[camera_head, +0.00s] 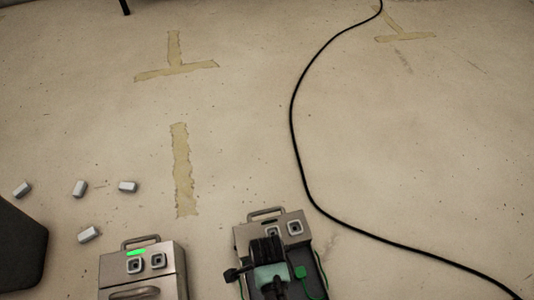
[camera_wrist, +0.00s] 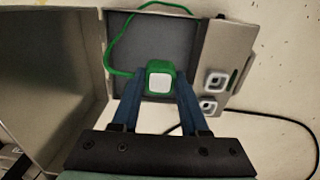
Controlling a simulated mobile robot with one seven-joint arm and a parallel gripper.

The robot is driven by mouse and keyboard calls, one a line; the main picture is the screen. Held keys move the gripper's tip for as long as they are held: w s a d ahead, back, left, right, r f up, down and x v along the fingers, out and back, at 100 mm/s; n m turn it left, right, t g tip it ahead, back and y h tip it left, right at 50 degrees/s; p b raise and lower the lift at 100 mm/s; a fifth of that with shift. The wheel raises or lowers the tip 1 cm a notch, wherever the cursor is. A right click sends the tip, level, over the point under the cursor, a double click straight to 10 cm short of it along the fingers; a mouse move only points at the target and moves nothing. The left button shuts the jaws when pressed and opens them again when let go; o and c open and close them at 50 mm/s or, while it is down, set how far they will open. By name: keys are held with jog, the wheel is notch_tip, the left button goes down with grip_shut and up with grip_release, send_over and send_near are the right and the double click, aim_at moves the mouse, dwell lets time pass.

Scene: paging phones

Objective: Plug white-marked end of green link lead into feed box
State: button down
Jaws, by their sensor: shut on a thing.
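In the wrist view, my gripper (camera_wrist: 160,86) is shut on the green end (camera_wrist: 152,66) of the lead. Its white square face (camera_wrist: 160,82) points at the camera. The green cord curves left and up from there. The held end is over an open metal box, apart from the two square sockets (camera_wrist: 215,81) on its right panel. In the head view, my gripper (camera_head: 278,289) is over the right-hand box (camera_head: 247,235), largely hiding it. A green piece (camera_head: 300,271) and cord show beside my gripper. I cannot tell which box is the feed box.
A second metal box (camera_head: 172,262) with a lit green strip (camera_head: 136,252), two sockets and a handle stands to the left. Several small white blocks (camera_head: 79,188) lie on the floor. A black cable (camera_head: 292,110) curves across it. A dark object (camera_head: 18,250) stands at far left.

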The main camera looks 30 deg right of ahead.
notch_tip(320, 180, up, 2)
jog(key=shift+p, duration=0.65)
jog(key=shift+f, duration=0.15)
jog(key=shift+w+a, duration=0.1)
jog(key=shift+w, duration=0.05)
jog(key=w+a, duration=0.7)
jog(key=a, duration=0.2)
jog(key=shift+w, duration=0.15)
jog(key=shift+a, duration=0.1)
jog(key=w+a+b, duration=0.5)
jog(key=w+a, duration=0.2)
jog(key=a, duration=0.2)
jog(key=shift+w+a, duration=0.15)
jog(key=shift+w, duration=0.15)
